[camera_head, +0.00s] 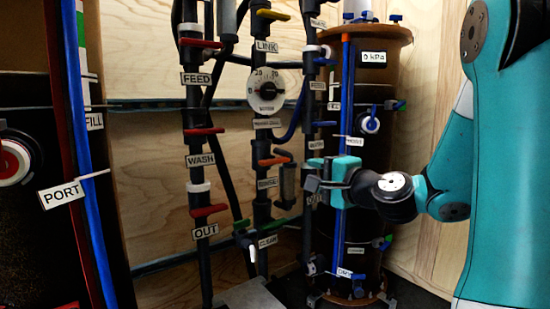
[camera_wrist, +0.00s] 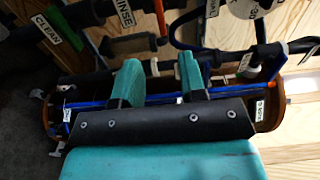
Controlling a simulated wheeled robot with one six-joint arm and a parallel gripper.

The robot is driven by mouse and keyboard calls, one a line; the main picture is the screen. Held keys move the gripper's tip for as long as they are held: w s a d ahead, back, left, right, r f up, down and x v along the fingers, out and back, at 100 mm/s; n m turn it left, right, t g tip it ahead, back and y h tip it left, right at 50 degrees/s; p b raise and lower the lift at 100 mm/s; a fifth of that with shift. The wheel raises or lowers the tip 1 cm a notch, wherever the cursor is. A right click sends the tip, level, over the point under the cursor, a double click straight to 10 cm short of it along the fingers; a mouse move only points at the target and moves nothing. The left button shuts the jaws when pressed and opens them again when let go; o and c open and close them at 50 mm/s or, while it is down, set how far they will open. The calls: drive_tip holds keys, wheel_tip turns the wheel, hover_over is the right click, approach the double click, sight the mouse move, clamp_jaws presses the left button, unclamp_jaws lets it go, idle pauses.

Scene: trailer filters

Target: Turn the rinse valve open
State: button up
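The rinse valve has an orange handle (camera_head: 272,161) on the middle black pipe, above a white label (camera_head: 267,183) too small to read surely. The handle lies roughly level, across the upright pipe. In the wrist view the RINSE label (camera_wrist: 122,12) is at the top, and the orange handle (camera_wrist: 160,18) stands beyond the gap between my fingers. My gripper (camera_head: 312,176) is right of the valve, in front of the tall dark cylinder, apart from the handle. Its two teal fingers (camera_wrist: 158,72) are spread with nothing between them.
A grey cylinder (camera_head: 286,186) hangs between the valve pipe and my gripper. Red handles (camera_head: 201,133) line the left pipe. The dark cylinder (camera_head: 372,95) with a blue tube (camera_head: 346,100) stands behind my gripper.

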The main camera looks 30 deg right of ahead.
sight(277, 162)
drive_tip(key=w+p, duration=0.3)
drive_tip(key=w, duration=0.2)
drive_tip(key=w+p, duration=0.4)
drive_tip(key=w, duration=0.1)
drive_tip(key=w+p, duration=0.3)
drive_tip(key=w, duration=0.2)
drive_tip(key=shift+w+a+p, duration=0.1)
drive_tip(key=shift+a+p, duration=0.2)
drive_tip(key=shift+p, duration=0.1)
clamp_jaws()
